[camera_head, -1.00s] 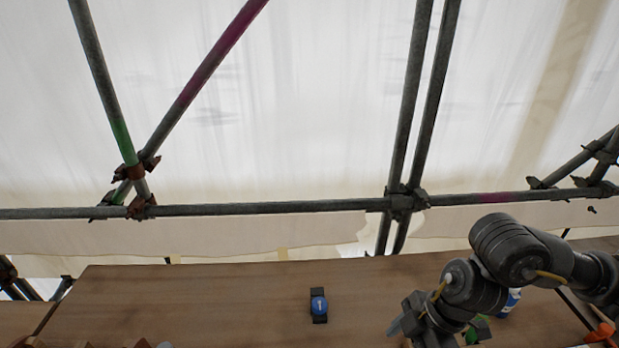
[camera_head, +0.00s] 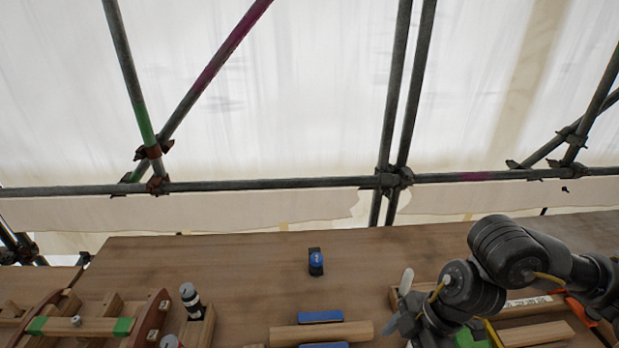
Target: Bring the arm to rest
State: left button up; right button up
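My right arm comes in from the right and is bent at the elbow, with the forearm pointing down toward the bench. My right gripper (camera_head: 408,326) is low in the view, over the left part of a wooden tray; its fingers are partly hidden and I cannot tell whether they are open or hold anything. A pale rounded piece (camera_head: 406,282) stands beside it. My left arm and gripper are not in view. The wooden bench (camera_head: 230,265) spans the lower picture.
A small blue-topped black item (camera_head: 316,262) stands alone mid-bench. A wooden rod (camera_head: 320,333) lies by a blue pad (camera_head: 320,317). At left are a wooden frame with green bands (camera_head: 80,326) and a black-and-white cylinder (camera_head: 190,299). Scaffold tubes (camera_head: 270,185) cross behind.

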jog(key=w+a+r+m+t+y, duration=0.1)
jog(key=a+r+m+t+y, duration=0.2)
jog(key=a, duration=0.5)
jog(key=w+a+r+t+y, duration=0.1)
jog(key=a+t+y, duration=0.3)
jog(key=a, duration=0.4)
jog(key=d+f+m+t+h, duration=0.3)
jog(key=d+f+m+h, duration=0.6)
jog(key=d, duration=0.4)
jog(key=s+d+f+m+g+h, duration=0.2)
jog(key=s+d+f+m+g, duration=0.35)
jog(key=s+d+f, duration=0.6)
jog(key=s+f+g+b, duration=0.1)
jog(key=s+f+b, duration=0.2)
jog(key=f, duration=1.4)
jog(key=s+f+g+b, duration=0.1)
jog(key=s+f+b, duration=0.15)
jog(key=f, duration=1.35)
pick_arm(q)
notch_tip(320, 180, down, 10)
jog(key=b, duration=0.4)
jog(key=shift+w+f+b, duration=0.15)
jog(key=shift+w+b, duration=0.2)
pick_arm(e)
jog(key=s+d+f+n+g, duration=0.1)
jog(key=s+d+f, duration=0.1)
jog(key=s+f, duration=1.3)
notch_tip(320, 180, down, 3)
jog(key=shift+d+h, duration=0.2)
jog(key=shift+h, duration=0.2)
